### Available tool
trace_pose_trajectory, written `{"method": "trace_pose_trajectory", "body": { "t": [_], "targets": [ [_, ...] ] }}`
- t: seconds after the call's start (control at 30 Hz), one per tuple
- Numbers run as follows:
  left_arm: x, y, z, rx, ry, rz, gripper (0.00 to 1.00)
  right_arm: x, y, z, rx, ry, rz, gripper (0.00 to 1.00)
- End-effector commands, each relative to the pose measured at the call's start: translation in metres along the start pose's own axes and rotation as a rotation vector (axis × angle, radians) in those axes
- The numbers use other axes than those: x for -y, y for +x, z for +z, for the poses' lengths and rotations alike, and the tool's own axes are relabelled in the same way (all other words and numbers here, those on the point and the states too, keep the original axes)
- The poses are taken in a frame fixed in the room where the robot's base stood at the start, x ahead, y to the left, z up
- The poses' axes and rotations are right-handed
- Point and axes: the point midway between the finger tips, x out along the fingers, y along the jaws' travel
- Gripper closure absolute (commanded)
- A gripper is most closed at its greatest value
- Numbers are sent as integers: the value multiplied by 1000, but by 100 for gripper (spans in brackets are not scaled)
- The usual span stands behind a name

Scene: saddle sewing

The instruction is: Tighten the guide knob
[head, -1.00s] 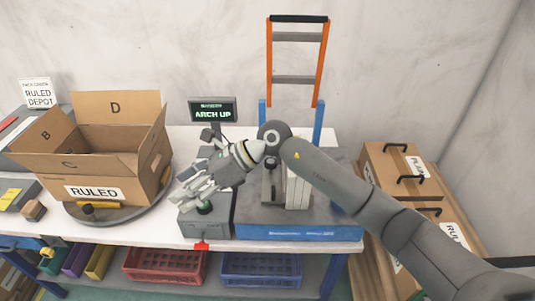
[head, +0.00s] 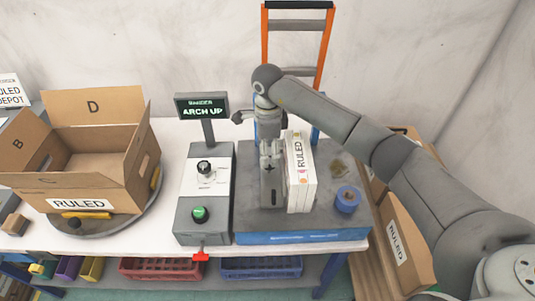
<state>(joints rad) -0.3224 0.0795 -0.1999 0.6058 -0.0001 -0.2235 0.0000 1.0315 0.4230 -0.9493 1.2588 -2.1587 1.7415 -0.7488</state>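My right gripper (head: 270,155) points down over the grey upright guide block (head: 272,192) on the sewing machine bed. Its fingertips are at or just above the block's top; contact and finger opening are unclear. I cannot make out the guide knob for certain; it may be hidden by the gripper. A white stack labelled RULED (head: 300,175) stands upright right of the block. The display (head: 202,107) reads ARCH UP. My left gripper is not in view.
A control box (head: 187,220) with a black dial (head: 204,166) and green button (head: 200,213) stands left of the machine. A blue cylinder (head: 348,199) stands on the bed at right. An open RULED carton (head: 85,165) sits on a turntable at left. An orange-framed rack (head: 328,45) stands behind.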

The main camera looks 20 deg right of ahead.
Motion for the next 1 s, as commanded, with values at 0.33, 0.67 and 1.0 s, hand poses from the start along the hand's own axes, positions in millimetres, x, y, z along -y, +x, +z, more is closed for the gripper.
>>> {"method": "trace_pose_trajectory", "body": {
  "t": [0.33,0.67,1.0],
  "targets": [
    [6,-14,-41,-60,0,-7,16,0,37,0,1,-1,0,40],
    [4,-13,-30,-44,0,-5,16,0,39,0,1,-1,-1,47],
    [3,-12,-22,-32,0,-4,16,0,38,0,1,-1,-1,86]
  ]
}}
